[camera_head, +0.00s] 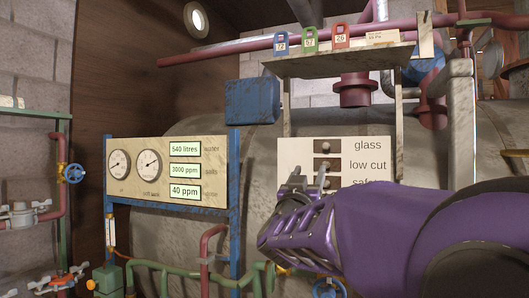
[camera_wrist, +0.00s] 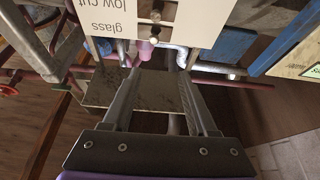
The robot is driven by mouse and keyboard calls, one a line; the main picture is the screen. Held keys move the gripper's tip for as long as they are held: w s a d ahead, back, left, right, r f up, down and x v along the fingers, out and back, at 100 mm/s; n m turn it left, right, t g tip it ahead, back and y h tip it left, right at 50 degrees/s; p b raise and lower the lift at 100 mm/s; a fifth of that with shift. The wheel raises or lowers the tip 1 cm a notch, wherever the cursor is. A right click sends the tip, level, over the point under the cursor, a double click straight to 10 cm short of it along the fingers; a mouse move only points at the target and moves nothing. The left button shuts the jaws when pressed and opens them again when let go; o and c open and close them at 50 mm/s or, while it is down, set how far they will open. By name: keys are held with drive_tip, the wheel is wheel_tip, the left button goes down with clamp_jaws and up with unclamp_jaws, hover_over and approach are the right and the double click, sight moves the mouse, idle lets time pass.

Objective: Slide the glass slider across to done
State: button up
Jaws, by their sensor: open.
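The pale panel (camera_head: 300,152) carries rows labelled "glass", "low cut" and a third, partly covered label. The glass slider (camera_head: 323,146) is a dark slot left of its label; its knob is too small to place surely. The low cut slider (camera_head: 326,164) sits below it. No "done" mark is readable. My gripper (camera_head: 302,180) is in front of the panel's lower part, below the glass row, and hides some of it. In the wrist view, my gripper (camera_wrist: 163,78) is open with nothing between its fingers; the panel (camera_wrist: 195,22) appears upside down beyond the fingertips.
A gauge board (camera_head: 170,170) on blue posts stands left of the panel. A shelf (camera_head: 340,62) with coloured numbered tags is above it. Green pipes (camera_head: 190,270) run low in front, and a grey post (camera_head: 460,125) stands at right. A large tank lies behind.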

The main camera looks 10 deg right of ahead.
sight(325, 147)
drive_tip(key=shift+m, duration=0.3)
drive_tip(key=x, duration=0.5)
drive_tip(key=d+p+x, duration=0.1)
drive_tip(key=x, duration=0.5)
drive_tip(key=f+p+x, duration=0.1)
drive_tip(key=x, duration=0.5)
drive_tip(key=shift+d, duration=0.35)
drive_tip(key=shift+c, duration=0.3)
drive_tip(key=shift+g, duration=0.3)
clamp_jaws()
